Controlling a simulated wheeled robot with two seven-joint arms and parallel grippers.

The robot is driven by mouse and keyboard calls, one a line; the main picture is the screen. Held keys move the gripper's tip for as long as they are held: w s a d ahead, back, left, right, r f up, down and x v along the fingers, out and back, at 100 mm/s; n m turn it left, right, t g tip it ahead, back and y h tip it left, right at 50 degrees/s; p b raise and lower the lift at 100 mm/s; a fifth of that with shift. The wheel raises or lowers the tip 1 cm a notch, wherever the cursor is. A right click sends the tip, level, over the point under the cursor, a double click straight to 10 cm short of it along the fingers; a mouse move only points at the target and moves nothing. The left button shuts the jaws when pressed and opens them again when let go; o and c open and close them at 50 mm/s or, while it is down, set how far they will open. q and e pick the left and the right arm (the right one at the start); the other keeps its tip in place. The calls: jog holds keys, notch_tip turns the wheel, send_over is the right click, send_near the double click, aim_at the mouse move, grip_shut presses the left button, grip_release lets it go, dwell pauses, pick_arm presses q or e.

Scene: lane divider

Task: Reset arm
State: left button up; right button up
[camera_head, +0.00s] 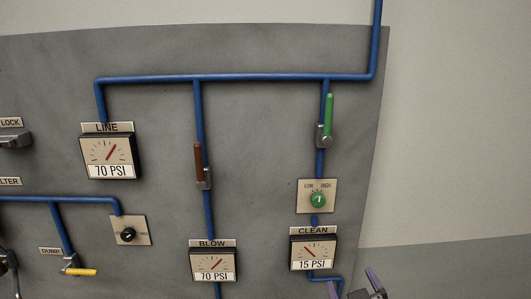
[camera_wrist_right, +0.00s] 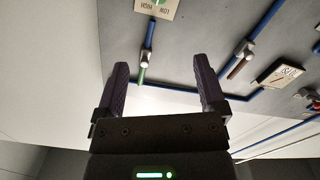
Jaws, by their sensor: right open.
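My right gripper (camera_head: 354,284) shows at the bottom edge of the head view, below and right of the CLEAN gauge (camera_head: 314,249). Its two purple fingers also show in the right wrist view (camera_wrist_right: 162,72), apart with nothing between them but the background. The green valve handle (camera_head: 329,115) points up on the right blue pipe. It also shows in the right wrist view (camera_wrist_right: 142,75), beyond the fingers and apart from them. The brown valve handle (camera_head: 198,160) points up on the middle pipe. My left gripper is not in view.
A grey panel (camera_head: 260,130) carries blue pipes, a LINE gauge (camera_head: 108,156), a BLOW gauge (camera_head: 213,263), a green knob (camera_head: 317,199), a black knob (camera_head: 128,234) and a yellow DUMP handle (camera_head: 81,272). The wall right of the panel is bare.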

jog(key=s+f+m+g+b, duration=0.1)
jog(key=s+f+g, duration=0.7)
jog(key=s, duration=0.4)
jog(key=s+f+m+g+b, duration=0.1)
jog(key=s+f+m+g, duration=0.1)
jog(key=s+f+g, duration=0.6)
jog(key=s+f+b, duration=0.3)
jog(key=f+b, duration=0.6)
jog(key=f, duration=1)
jog(key=s+f+b, duration=0.3)
jog(key=f+b, duration=0.6)
jog(key=f, duration=1)
pick_arm(q)
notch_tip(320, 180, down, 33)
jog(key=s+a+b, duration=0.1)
jog(key=b, duration=1.1)
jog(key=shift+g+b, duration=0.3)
jog(key=shift+b, duration=0.05)
pick_arm(e)
jog(key=s+d+f, duration=0.1)
jog(key=s+f, duration=0.3)
jog(key=f, duration=0.3)
jog(key=s+f, duration=0.4)
jog(key=f, duration=0.4)
jog(key=s+d+f+g, duration=0.1)
jog(key=s+f, duration=0.4)
jog(key=f, duration=0.2)
jog(key=shift+d+f+n+h, duration=0.15)
jog(key=shift+d+n+h, duration=0.15)
jog(key=shift+n+h, duration=0.1)
